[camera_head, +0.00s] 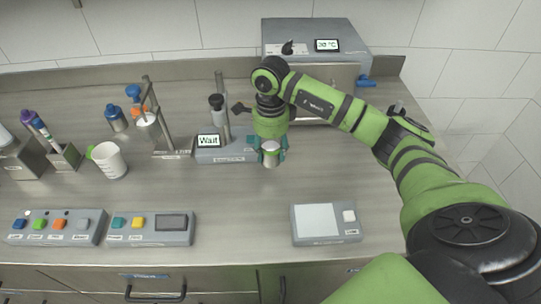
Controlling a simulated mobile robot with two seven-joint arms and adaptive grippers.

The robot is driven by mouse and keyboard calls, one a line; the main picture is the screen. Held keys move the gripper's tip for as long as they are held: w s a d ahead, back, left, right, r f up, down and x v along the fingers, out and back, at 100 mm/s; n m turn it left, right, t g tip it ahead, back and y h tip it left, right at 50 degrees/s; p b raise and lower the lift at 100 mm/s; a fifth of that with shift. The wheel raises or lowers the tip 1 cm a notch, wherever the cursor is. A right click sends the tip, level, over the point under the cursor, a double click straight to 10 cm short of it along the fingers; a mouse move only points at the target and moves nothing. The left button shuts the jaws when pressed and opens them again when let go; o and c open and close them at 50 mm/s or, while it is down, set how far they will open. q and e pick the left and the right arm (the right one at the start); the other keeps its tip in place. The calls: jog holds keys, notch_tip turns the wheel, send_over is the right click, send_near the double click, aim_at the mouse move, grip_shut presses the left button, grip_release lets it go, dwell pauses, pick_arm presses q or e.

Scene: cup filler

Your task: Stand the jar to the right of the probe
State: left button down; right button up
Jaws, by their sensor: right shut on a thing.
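The jar (270,158) is a small pale vessel that looks upright. The jar is at the right end of the grey probe unit (228,155), whose screen reads "Wait". The dark-topped probe (217,103) hangs on a metal stand at this unit, to the left of the jar. I cannot tell whether the jar's base touches the counter. My left gripper is not in view.
A grey box with a 30 °C display (327,45) stands behind my right arm. A flat scale (325,222) lies at front right, and button panels (150,228) at front left. A white beaker (108,160) stands left. The counter (240,195) before the jar is clear.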

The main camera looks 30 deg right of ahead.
aim_at(271, 160)
jog(key=shift+a+f, duration=0.1)
jog(key=shift+f, duration=0.25)
notch_tip(271, 160, down, 2)
jog(key=shift+f+p, duration=0.25)
jog(key=shift+p, duration=0.45)
jog(key=shift+f, duration=0.4)
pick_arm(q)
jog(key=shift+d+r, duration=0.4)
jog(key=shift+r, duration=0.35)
pick_arm(e)
jog(key=shift+f, duration=0.15)
jog(key=o, duration=1.3)
jog(key=shift+c, duration=0.2)
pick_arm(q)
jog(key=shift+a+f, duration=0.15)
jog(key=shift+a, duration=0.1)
